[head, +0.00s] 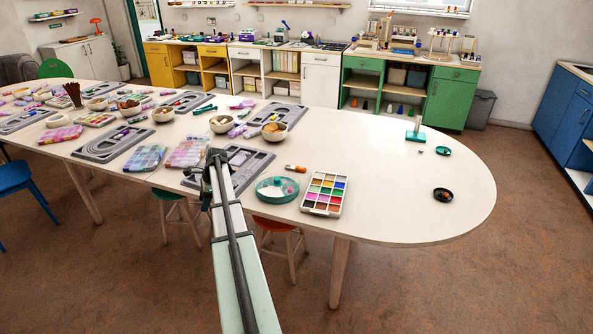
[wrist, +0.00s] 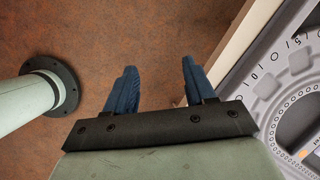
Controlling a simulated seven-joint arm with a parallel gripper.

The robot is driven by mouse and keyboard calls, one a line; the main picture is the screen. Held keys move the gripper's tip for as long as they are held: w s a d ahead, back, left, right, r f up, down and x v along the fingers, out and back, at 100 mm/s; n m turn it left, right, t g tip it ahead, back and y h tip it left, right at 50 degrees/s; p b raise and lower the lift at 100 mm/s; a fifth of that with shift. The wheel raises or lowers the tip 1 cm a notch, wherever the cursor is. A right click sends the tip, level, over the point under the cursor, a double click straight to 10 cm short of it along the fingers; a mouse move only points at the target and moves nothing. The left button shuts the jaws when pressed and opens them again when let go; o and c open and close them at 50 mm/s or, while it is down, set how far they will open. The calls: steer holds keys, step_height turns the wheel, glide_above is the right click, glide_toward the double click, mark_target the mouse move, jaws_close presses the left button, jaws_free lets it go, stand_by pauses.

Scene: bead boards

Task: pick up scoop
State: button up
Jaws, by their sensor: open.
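I cannot make out a scoop for certain in either view. My gripper (wrist: 159,82) shows in the wrist view with its two blue fingers apart and nothing between them. Below the fingers is brown floor, and the table edge with a grey bead board (wrist: 250,90) lies to their right. In the head view my arm reaches up to the table's front edge, and its end hides part of a grey bead board (head: 253,160). The fingertips are not clear there.
Bowls (head: 222,124) and bead boards crowd the left. A small dark dish (head: 443,195) sits at the right, with clear table around it.

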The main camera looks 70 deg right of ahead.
steer(key=s+d+r, duration=0.1)
steer(key=d+r, duration=0.1)
steer(key=d, duration=0.2)
steer(key=s+d+r+m, duration=0.1)
steer(key=s+d, duration=0.1)
steer(key=d, duration=0.1)
steer(key=s+d+r+m, duration=0.1)
steer(key=d+r, duration=0.1)
steer(key=d, duration=0.2)
steer(key=shift+s+d+r+h, duration=0.15)
steer(key=shift+d+r+h, duration=0.15)
steer(key=shift+d+h, duration=0.1)
steer(key=s+d+r+m+g+h, duration=0.1)
steer(key=s+d+r+m, duration=0.25)
steer(key=s+d, duration=0.55)
step_height(320, 180, up, 4)
steer(key=m+g, duration=0.3)
glide_above(295, 168)
steer(key=s+d, duration=0.1)
steer(key=s, duration=0.2)
steer(key=f, duration=1.3)
steer(key=shift+w+f, duration=0.15)
steer(key=shift+w, duration=0.15)
jaws_close()
